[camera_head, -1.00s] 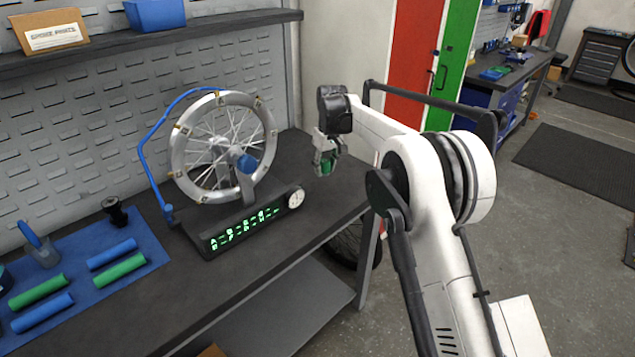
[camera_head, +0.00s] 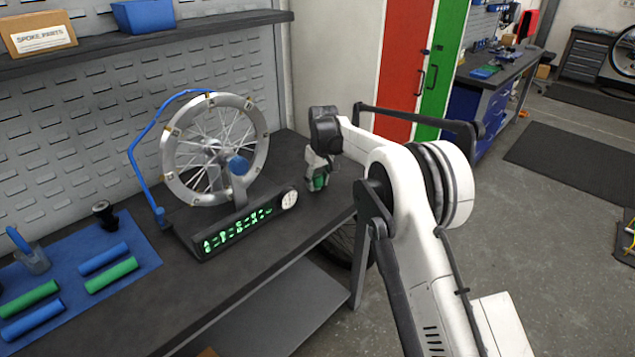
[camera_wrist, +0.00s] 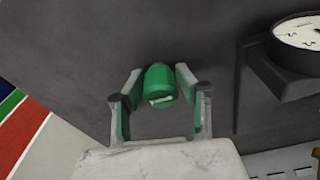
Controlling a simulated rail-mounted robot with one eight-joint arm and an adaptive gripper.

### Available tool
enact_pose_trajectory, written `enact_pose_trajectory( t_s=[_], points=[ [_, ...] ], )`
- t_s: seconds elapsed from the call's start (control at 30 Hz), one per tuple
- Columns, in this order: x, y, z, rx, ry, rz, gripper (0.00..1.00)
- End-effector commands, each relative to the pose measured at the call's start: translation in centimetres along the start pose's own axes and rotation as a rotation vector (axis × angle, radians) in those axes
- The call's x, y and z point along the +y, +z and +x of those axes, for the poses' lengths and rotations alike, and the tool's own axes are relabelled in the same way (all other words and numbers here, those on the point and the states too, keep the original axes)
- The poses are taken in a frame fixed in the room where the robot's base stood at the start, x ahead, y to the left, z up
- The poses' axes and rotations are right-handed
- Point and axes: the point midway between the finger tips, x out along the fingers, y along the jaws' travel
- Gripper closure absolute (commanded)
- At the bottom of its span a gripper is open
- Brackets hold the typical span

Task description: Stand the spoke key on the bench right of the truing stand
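The spoke key (camera_wrist: 160,86) is a green, rounded piece with a pale mark on its end, seen between my fingertips in the wrist view. My gripper (camera_head: 318,178) is over the right end of the bench, right of the truing stand (camera_head: 216,150). The key shows as a small green patch in the head view (camera_head: 320,183). I cannot tell whether its base touches the bench.
The dark bench (camera_head: 300,205) is clear around my gripper. The stand's display and round dial (camera_head: 289,200) are to its left; the dial (camera_wrist: 298,32) is at upper right in the wrist view. A blue mat (camera_head: 140,265) with grips lies left. The bench's right edge is near.

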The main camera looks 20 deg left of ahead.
Motion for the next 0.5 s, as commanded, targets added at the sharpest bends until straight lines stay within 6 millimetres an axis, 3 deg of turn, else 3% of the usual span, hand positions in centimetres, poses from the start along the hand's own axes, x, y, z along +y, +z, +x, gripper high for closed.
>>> enact_pose_trajectory(
  t_s=[0.1,0.37,0.5],
  points=[
    [0.0,0.0,-0.1,0.000,0.000,0.000,0.54],
    [0.0,0.0,-0.2,0.000,0.000,0.000,0.54],
    [0.0,-0.1,-1.2,0.000,0.000,0.000,0.54]
  ],
)
